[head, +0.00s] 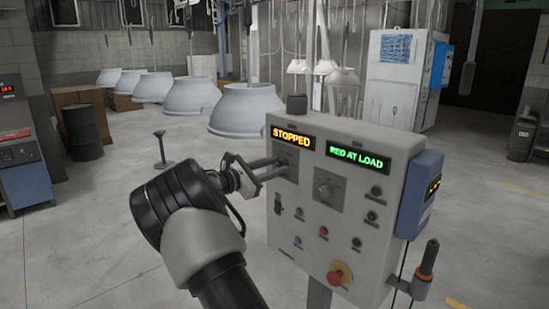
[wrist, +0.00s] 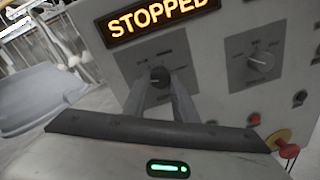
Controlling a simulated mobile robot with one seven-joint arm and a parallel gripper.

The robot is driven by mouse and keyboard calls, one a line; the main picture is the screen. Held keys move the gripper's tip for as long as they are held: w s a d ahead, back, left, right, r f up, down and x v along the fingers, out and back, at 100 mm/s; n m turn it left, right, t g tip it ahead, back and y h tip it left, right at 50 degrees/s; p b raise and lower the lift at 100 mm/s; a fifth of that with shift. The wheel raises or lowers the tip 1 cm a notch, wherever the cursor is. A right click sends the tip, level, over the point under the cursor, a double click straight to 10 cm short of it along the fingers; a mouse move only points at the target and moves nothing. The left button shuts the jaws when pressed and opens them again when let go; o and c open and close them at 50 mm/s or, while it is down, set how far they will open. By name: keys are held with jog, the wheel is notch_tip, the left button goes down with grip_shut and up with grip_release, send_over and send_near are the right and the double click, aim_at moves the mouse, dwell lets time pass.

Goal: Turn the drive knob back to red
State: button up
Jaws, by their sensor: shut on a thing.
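A light grey control panel (head: 300,225) stands on a post in front of me. A lit orange display reads STOPPED (head: 291,137), and a green one beside it reads RED AT LOAD (head: 355,158). My gripper (head: 288,166) reaches in from the left and is shut on the dark knob under the STOPPED display. A second knob (head: 326,190) sits to the right under the green display, free.
Several small buttons and a red mushroom button (head: 339,273) on yellow sit lower on the panel. A blue box (head: 418,193) is on its right side. A dark drum (head: 83,132) stands at left.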

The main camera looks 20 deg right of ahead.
jog(key=shift+n+p, duration=0.85)
jog(key=shift+n, duration=0.65)
jog(key=shift+f, duration=0.1)
jog(key=o, duration=1)
jog(key=shift+o, duration=0.2)
jog(key=b+v, duration=0.2)
jog(key=v, duration=1.5)
jog(key=shift+a, duration=0.2)
jog(key=shift+s+f, duration=0.1)
